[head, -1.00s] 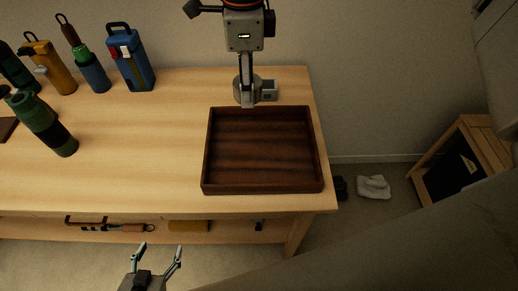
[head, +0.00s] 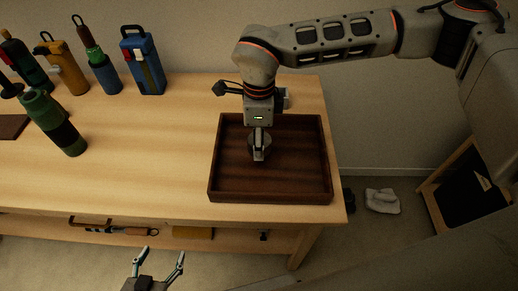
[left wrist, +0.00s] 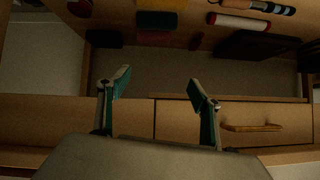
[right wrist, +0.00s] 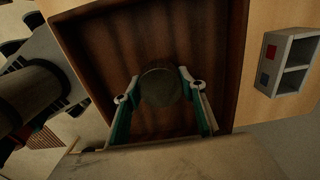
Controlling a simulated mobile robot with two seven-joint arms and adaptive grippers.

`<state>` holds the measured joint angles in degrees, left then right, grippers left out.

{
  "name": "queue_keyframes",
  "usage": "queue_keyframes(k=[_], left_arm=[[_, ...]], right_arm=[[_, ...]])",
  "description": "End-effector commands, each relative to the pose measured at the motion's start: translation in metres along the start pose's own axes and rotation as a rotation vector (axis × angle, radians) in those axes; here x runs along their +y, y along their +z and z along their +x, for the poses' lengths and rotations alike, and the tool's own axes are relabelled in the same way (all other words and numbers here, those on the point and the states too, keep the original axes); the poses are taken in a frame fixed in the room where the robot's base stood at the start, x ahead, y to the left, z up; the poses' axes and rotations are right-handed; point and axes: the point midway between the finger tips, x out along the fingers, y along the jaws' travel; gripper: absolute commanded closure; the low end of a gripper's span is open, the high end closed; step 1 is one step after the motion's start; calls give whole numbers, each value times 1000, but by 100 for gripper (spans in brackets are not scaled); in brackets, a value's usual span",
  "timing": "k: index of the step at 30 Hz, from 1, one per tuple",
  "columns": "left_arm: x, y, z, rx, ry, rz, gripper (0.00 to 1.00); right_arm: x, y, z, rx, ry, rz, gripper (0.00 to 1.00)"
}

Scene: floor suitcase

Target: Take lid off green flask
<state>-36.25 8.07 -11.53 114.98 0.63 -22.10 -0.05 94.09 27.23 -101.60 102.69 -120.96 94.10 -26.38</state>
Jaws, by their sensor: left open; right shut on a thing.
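The green flask (head: 54,122), green with black bands, stands at the left of the table. My right gripper (head: 259,152) is far to its right, over the dark wooden tray (head: 328,160). It is shut on a round, dark grey-olive piece that looks like a lid (right wrist: 161,87). In the right wrist view the lid sits between the fingertips, with the tray floor behind it. I cannot tell whether it touches the tray. My left gripper (head: 157,262) is open and empty in front of the table; its open fingers also show in the left wrist view (left wrist: 158,90).
A blue flask (head: 145,62), a blue-green bottle (head: 103,70), a yellow flask (head: 68,72) and a dark flask (head: 28,62) stand along the back left. A small grey box (right wrist: 287,65) sits behind the tray. The table between flask and tray is clear.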

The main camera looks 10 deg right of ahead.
Motion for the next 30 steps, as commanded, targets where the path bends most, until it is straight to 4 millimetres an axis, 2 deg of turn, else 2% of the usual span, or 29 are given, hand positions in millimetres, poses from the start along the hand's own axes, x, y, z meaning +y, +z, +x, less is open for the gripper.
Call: queue_keyframes(k=[3,7,19,20,21,30], left_arm=[[1,3,1,-4,0,1,35],[1,5,2,-6,0,2,35],[0,4,2,-3,-1,3,35],[0,3,2,-3,-1,3,35],[0,3,2,-3,-1,3,35],[0,3,2,-3,-1,3,35]], right_arm=[[2,0,20,2,5,-1,85],[1,0,36,2,5,-1,85],[1,0,40,0,2,-1,85],[0,0,39,0,1,-1,52],[0,0,39,0,1,-1,43],[1,0,38,0,1,-1,43]])
